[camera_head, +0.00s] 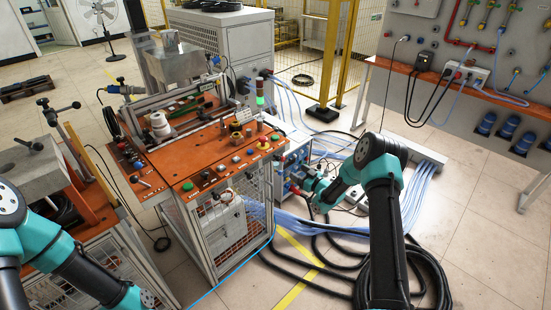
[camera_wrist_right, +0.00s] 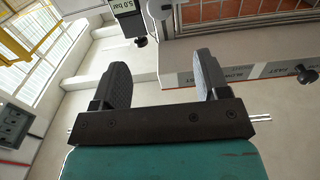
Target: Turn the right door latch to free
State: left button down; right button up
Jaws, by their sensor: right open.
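My right gripper (camera_head: 302,190) reaches in from the right beside the machine's right side in the head view; its fingertips are small and hard to make out there. In the right wrist view my right gripper (camera_wrist_right: 164,80) shows two dark fingers spread apart with nothing between them. Beyond the fingers, a dark fitting (camera_wrist_right: 160,8) sits at the top edge beside an orange meshed panel (camera_wrist_right: 245,10); I cannot tell whether it is the right door latch. Black knobs (camera_wrist_right: 306,74) also show there. The left arm is at lower left, its gripper out of frame.
The orange-topped machine (camera_head: 215,150) carries buttons and a lit green stack light (camera_head: 260,100). Black cables (camera_head: 330,265) coil on the floor near my right arm. A yellow fence post (camera_head: 345,50) and a workbench (camera_head: 440,85) stand behind.

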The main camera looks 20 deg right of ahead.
jog(key=x, duration=1.5)
jog(key=shift+w+a, duration=0.15)
jog(key=shift+w, duration=0.05)
jog(key=c, duration=0.9)
